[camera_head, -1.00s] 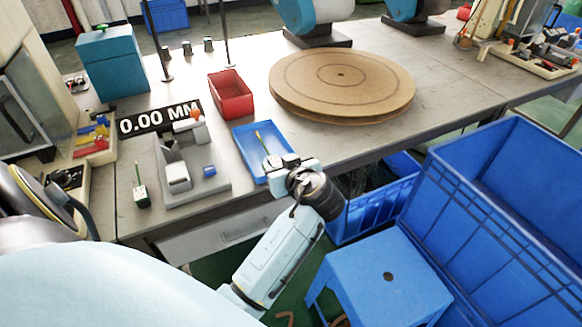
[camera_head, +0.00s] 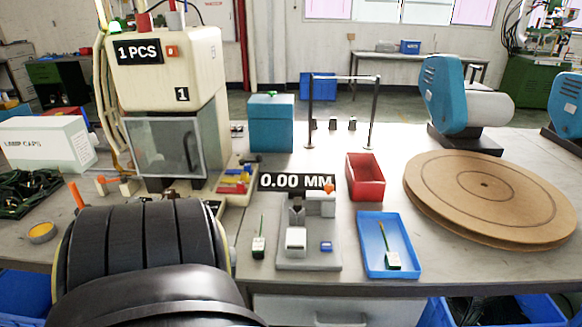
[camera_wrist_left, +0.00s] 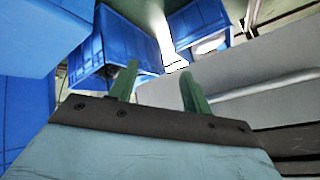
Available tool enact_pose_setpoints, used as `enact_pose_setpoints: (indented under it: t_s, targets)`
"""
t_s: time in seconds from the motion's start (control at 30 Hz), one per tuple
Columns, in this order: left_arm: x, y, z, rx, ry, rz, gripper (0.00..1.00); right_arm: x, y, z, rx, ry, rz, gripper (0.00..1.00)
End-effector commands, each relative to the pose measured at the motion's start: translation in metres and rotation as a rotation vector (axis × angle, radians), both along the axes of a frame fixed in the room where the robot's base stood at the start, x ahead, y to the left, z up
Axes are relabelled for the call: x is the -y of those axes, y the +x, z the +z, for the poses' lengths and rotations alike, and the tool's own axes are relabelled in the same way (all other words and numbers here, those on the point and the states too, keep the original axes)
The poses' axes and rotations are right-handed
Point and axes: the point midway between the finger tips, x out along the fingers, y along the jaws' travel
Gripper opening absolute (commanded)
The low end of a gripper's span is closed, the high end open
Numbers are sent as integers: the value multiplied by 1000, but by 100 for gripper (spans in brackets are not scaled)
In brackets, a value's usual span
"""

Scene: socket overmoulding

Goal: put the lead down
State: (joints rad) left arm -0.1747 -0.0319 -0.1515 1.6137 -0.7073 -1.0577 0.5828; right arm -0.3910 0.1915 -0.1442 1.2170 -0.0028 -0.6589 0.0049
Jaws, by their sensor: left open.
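One lead (camera_head: 391,259), a white socket end with a thin yellow-green wire, lies in the shallow blue tray (camera_head: 369,220) at the right of the fixture. Another lead (camera_head: 258,246) is on the bench at the left of the grey measuring fixture (camera_head: 309,258). My left gripper (camera_wrist_left: 155,70) shows in the left wrist view, with its two green fingers apart and nothing between them. It is not seen in the head view and no lead is near it. My right gripper is not in view.
A red bin (camera_head: 365,181) stands behind the blue tray. A round brown turntable (camera_head: 485,200) is at the right. A moulding machine (camera_head: 172,75) stands at the left, with a 0.00 MM display (camera_head: 297,182) behind the fixture. Blue crates (camera_wrist_left: 200,25) show in the left wrist view.

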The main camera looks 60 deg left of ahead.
Motion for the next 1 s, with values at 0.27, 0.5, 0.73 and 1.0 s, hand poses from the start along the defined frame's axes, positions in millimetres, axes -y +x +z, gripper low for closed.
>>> enact_pose_setpoints:
  t_s: [0.27,0.5,0.73,1.0]
  targets:
    - [-22,-169,-162,-415,-201,-356,49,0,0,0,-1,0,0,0]
    - [-35,-220,-187,-478,-262,-409,49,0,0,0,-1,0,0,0]
    - [-34,-220,-187,-478,-263,-409,49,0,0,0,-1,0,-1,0]
    - [-34,-220,-187,-477,-263,-409,49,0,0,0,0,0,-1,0]
